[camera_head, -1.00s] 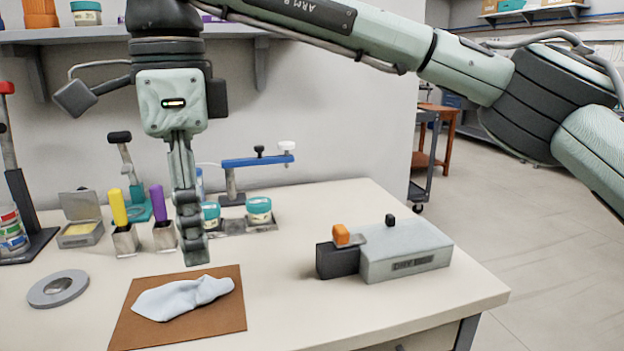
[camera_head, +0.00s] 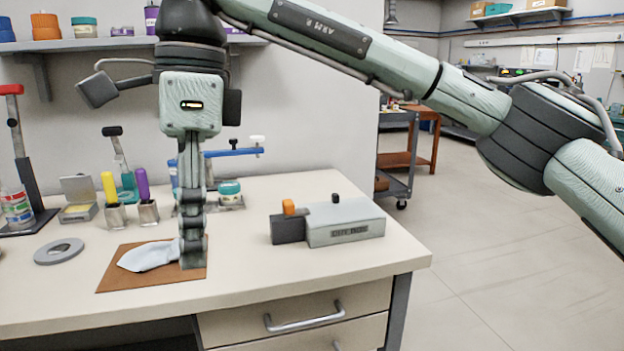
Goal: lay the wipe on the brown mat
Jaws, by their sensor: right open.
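The white wipe (camera_head: 148,256) lies crumpled and flat on the brown mat (camera_head: 125,283) at the left front of the bench. My right gripper (camera_head: 193,257) points straight down and is open, seen edge-on so its finger gap hardly shows. Its fingertips overlap the right part of the mat in the picture, beside the wipe's right end. They hide a little of the mat there. I cannot tell whether they touch the mat or the wipe. My left gripper is out of view.
A grey ring (camera_head: 59,251) lies left of the mat. Yellow-handled (camera_head: 111,200) and purple-handled (camera_head: 145,203) tools stand behind it, with a teal-lidded jar (camera_head: 230,192). A grey box device (camera_head: 343,224) sits to the right. The bench front right is clear.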

